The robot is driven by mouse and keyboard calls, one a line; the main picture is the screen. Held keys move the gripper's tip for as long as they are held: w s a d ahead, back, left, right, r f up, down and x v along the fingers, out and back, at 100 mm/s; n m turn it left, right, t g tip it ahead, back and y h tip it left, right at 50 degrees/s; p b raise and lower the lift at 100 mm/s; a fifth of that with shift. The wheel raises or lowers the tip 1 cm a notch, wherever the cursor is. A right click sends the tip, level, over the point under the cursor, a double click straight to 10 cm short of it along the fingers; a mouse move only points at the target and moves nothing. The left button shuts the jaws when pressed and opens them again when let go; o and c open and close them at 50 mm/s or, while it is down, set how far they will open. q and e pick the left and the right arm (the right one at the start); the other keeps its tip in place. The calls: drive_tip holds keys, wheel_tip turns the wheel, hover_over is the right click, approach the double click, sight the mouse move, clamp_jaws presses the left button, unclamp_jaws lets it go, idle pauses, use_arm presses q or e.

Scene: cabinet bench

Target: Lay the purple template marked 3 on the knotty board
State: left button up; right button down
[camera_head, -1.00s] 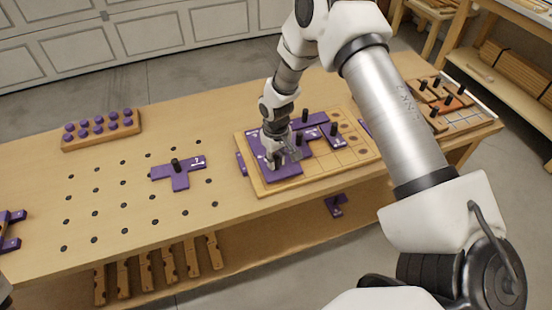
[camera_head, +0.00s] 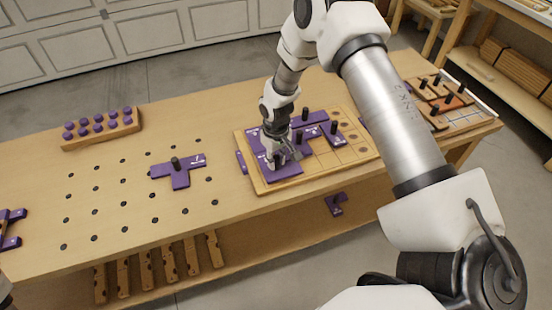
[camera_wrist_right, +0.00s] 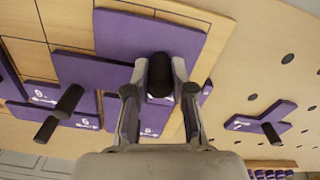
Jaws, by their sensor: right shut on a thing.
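My right gripper (camera_head: 275,161) is shut on the black knob (camera_wrist_right: 160,76) of a purple template (camera_head: 288,173). The template is at the near left part of the knotty board (camera_head: 357,152), flat or nearly flat; I cannot tell whether it fully rests on it. The board also shows in the right wrist view (camera_wrist_right: 62,22). I cannot read the held template's number for sure. Other purple templates with black knobs, one of them a template at the right (camera_head: 334,138), lie on the board beside it. My left gripper is not in view.
A purple T-shaped template (camera_head: 181,180) lies left of the board on the bench (camera_head: 110,225). A rack of purple knobs (camera_head: 102,128) stands at the far left. A tray of pieces (camera_head: 470,120) is at the right. The board's right part has bare cells.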

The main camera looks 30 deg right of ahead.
drive_tip(key=shift+f, duration=0.35)
drive_tip(key=shift+f, duration=0.15)
idle(0.4)
idle(0.4)
drive_tip(key=c, duration=0.5)
unclamp_jaws()
wheel_tip(320, 180, up, 8)
drive_tip(key=p, duration=0.6)
